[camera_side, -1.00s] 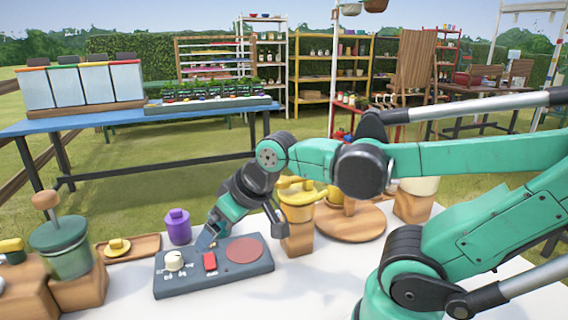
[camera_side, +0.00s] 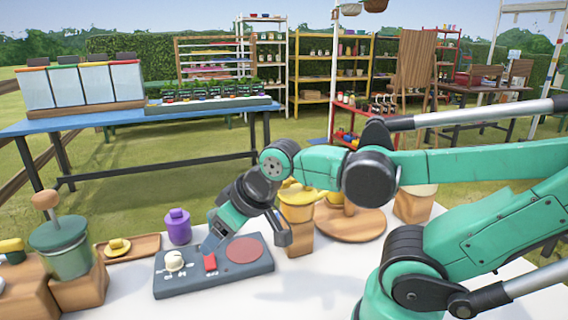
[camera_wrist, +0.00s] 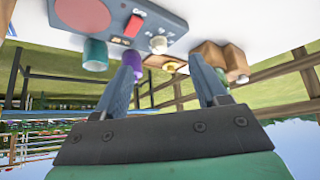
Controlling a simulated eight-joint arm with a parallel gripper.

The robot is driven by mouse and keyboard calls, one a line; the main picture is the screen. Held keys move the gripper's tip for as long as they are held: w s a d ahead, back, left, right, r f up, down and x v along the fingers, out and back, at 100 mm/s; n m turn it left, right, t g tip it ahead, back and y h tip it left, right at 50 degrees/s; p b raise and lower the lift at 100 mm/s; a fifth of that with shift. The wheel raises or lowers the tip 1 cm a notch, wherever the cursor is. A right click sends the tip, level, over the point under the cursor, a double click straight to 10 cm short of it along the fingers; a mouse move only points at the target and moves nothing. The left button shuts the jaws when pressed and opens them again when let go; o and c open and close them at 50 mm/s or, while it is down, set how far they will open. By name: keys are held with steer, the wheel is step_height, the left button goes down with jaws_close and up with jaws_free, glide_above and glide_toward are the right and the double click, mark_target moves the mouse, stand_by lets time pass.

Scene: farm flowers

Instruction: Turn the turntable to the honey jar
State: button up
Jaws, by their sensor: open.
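The round wooden turntable (camera_side: 352,228) stands on the white table at the right, partly behind my arm. Objects on it are mostly hidden by the arm, and I cannot tell which is the honey jar. A grey control panel (camera_side: 200,280) lies in front, with a white knob (camera_side: 174,260), a red switch (camera_side: 210,262) and a flat reddish disc (camera_side: 243,250). My gripper (camera_side: 213,242) points down at the panel's back edge, near the red switch. In the wrist view my gripper (camera_wrist: 165,62) has its fingers apart with nothing held between them. The panel (camera_wrist: 165,22) appears upside down there.
A purple jar (camera_side: 178,228) stands behind the panel, and a yellow pot (camera_side: 297,207) on a wooden block is right of the gripper. A wooden tray (camera_side: 130,248) and a green pot (camera_side: 62,245) are at left. A teal jar (camera_wrist: 95,54) shows in the wrist view.

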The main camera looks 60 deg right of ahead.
step_height(320, 180, up, 6)
steer(key=shift+f, duration=0.2)
steer(key=shift+c, duration=0.2)
steer(key=s+d+r+m+g+h, duration=0.15)
steer(key=d+m+g, duration=0.25)
steer(key=d+m, duration=0.65)
steer(key=s+d+m+g+h, duration=0.25)
steer(key=d+m, duration=0.55)
steer(key=d, duration=0.5)
steer(key=s+d+f+m+g, duration=0.2)
steer(key=s+d+m+g, duration=0.2)
steer(key=s+d+m, duration=0.4)
steer(key=shift+m+y, duration=0.25)
steer(key=shift+y, duration=0.15)
steer(key=shift+s+d+f, duration=0.1)
steer(key=shift+d+f, duration=0.3)
steer(key=shift+f, duration=1.2)
steer(key=shift+d+f, duration=0.45)
steer(key=shift+f, duration=1.15)
steer(key=shift+s+d+f, duration=0.1)
steer(key=shift+d+f, duration=0.3)
steer(key=shift+f, duration=1.2)
jaws_close()
